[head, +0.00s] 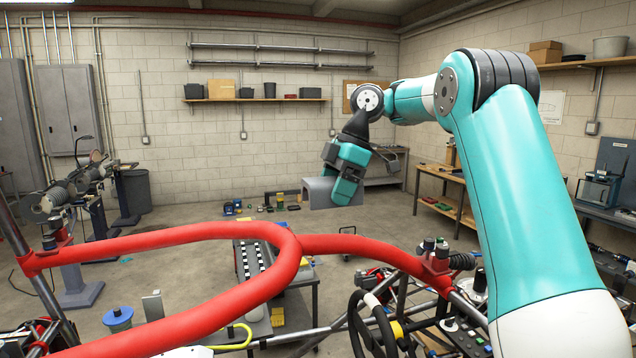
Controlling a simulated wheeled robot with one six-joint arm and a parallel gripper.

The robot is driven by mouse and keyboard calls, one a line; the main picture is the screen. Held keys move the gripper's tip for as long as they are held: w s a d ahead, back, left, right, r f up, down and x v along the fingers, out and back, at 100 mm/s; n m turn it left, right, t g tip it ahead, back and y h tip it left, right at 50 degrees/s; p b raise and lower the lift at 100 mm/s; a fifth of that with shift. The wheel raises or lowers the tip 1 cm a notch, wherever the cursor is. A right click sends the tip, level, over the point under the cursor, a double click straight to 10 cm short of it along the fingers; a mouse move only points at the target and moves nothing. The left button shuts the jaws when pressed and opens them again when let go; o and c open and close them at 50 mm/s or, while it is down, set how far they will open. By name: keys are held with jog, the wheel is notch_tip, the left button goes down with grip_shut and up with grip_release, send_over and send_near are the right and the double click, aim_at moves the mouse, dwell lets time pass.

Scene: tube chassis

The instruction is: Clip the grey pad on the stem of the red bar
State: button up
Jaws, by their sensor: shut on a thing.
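The red bar (180,234) is a bent tube crossing the foreground. Its curved part loops round to the lower left. A straighter length, which looks like the stem (365,246), runs from the bend to a clamp on the right. My gripper (346,190) points down at the upper middle, above and apart from the red bar in the picture. It is shut on the grey pad (318,190), a block with a hollow underside. The gripper's fingers hide the pad's right part. The exact grip and the depth between pad and bar are hard to judge.
A black steering wheel (372,322) and hoses crowd below. A table with a striped strip (252,262) stands behind the bar. The space between pad and stem looks clear.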

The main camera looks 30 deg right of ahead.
jog(key=shift+w+f, duration=0.15)
jog(key=shift+w, duration=0.05)
jog(key=shift+a+f, duration=0.1)
jog(key=shift+f, duration=0.05)
notch_tip(320, 180, down, 3)
jog(key=b, duration=0.2)
jog(key=shift+f+b, duration=0.2)
jog(key=shift+b, duration=0.2)
notch_tip(320, 180, down, 6)
jog(key=b, duration=0.5)
jog(key=shift+r+b, duration=0.2)
jog(key=shift+b, duration=0.1)
jog(key=o, duration=0.9)
jog(key=p+v, duration=0.6)
jog(key=v, duration=0.1)
jog(key=shift+s+r, duration=0.1)
jog(key=shift+r, duration=0.15)
